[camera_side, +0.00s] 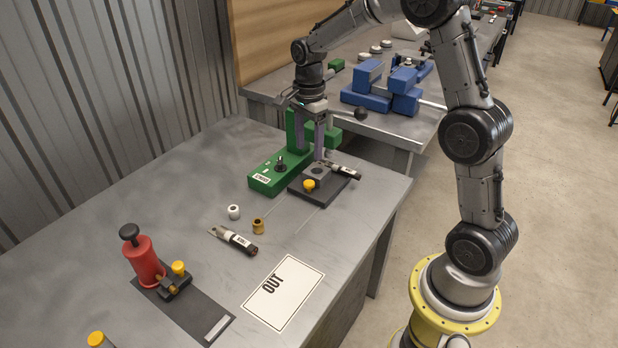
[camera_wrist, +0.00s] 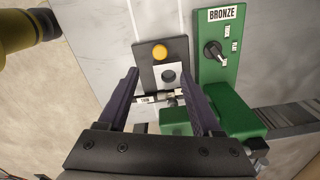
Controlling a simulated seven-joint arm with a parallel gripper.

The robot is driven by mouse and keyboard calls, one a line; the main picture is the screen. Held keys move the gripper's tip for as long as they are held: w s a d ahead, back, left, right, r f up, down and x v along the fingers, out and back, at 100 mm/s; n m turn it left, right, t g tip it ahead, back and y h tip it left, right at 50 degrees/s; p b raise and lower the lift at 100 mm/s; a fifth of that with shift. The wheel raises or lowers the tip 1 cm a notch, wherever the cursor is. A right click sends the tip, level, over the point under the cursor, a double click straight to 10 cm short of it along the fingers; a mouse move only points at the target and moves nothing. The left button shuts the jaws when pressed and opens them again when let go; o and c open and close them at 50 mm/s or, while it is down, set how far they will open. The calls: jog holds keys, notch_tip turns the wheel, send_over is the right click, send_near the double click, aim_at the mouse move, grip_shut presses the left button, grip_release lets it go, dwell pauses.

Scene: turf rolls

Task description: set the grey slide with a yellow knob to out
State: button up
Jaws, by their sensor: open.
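The grey slide (camera_side: 331,192) is a dark flat block beside the green machine, with a yellow knob (camera_side: 309,184) on its near-left part. In the wrist view the slide (camera_wrist: 149,73) lies ahead between my fingers, its yellow knob (camera_wrist: 159,52) near the far end and a dark round piece on a pale patch nearer me. My gripper (camera_side: 310,151) is open, fingers pointing down over the back of the slide. In the wrist view my open gripper (camera_wrist: 160,73) has nothing clearly held between its fingers. A white card reading OUT (camera_side: 293,295) lies at the table's front.
The green machine (camera_side: 263,181), labelled BRONZE in the wrist view, stands left of the slide with a black dial. A labelled tool (camera_side: 343,170) lies by the slide's back. Two pale lines cross the table in front. A red device (camera_side: 140,262) stands front left.

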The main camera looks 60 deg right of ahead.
aim_at(309, 182)
notch_tip(309, 182, down, 10)
jog(key=shift+f, duration=0.25)
jog(key=shift+c, duration=0.3)
grip_shut()
jog(key=shift+r, duration=0.1)
dwell(1.2)
